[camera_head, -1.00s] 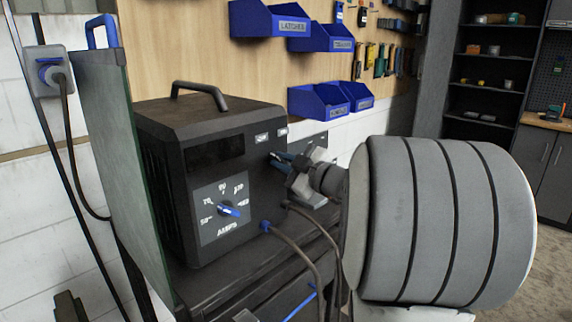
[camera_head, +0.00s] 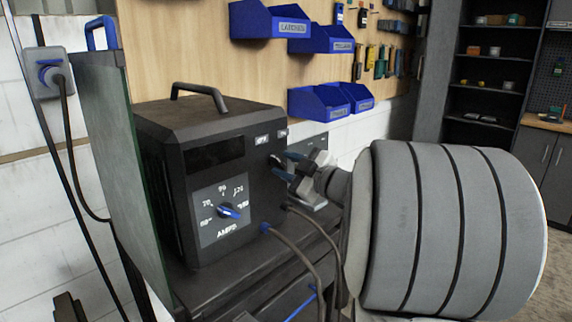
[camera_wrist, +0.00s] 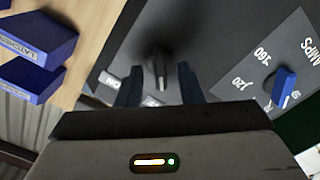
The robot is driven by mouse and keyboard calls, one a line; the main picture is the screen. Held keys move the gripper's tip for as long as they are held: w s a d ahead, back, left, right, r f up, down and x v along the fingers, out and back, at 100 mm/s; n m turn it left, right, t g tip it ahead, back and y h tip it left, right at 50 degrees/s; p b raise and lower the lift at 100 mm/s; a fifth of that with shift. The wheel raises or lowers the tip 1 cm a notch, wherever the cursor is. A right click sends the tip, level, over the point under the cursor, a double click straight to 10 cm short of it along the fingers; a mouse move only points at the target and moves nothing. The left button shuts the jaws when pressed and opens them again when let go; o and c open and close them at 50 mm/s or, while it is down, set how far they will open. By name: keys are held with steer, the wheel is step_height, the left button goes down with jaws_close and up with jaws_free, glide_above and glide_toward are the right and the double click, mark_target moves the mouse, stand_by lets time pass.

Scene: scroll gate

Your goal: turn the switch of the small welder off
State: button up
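The small welder (camera_head: 160,150) is a black box with a handle on top. In the wrist view the switch (camera_wrist: 160,66) shows as a dark lever with a paler tip, between my two fingers in the picture. My gripper (camera_head: 287,165) is in front of the switch, and it also shows in the wrist view (camera_wrist: 158,80). Its blue-grey fingers are apart, with a visible gap on each side of the lever. I cannot tell how deep the lever reaches between them.
A blue amps knob (camera_head: 229,211) is on a grey dial plate left of my gripper. Cables (camera_head: 297,248) hang from the front below the switch. A greenish panel (camera_head: 107,160) stands left of the welder. Blue bins (camera_head: 320,101) hang on the wall behind.

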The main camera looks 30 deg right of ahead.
steer(key=v, duration=0.6)
steer(key=shift+s, duration=0.35)
steer(key=shift+d, duration=0.1)
steer(key=s+a+f+m+g+h+p, duration=0.3)
steer(key=s+a+f+m+g, duration=0.3)
steer(key=s+a, duration=0.3)
steer(key=s+a+f+m+g+h+p, duration=0.3)
steer(key=s+a+f+m+g, duration=0.3)
steer(key=s+a+g, duration=0.2)
steer(key=shift+s+a+f, duration=0.25)
steer(key=shift+s+a, duration=0.2)
steer(key=shift+s, duration=0.4)
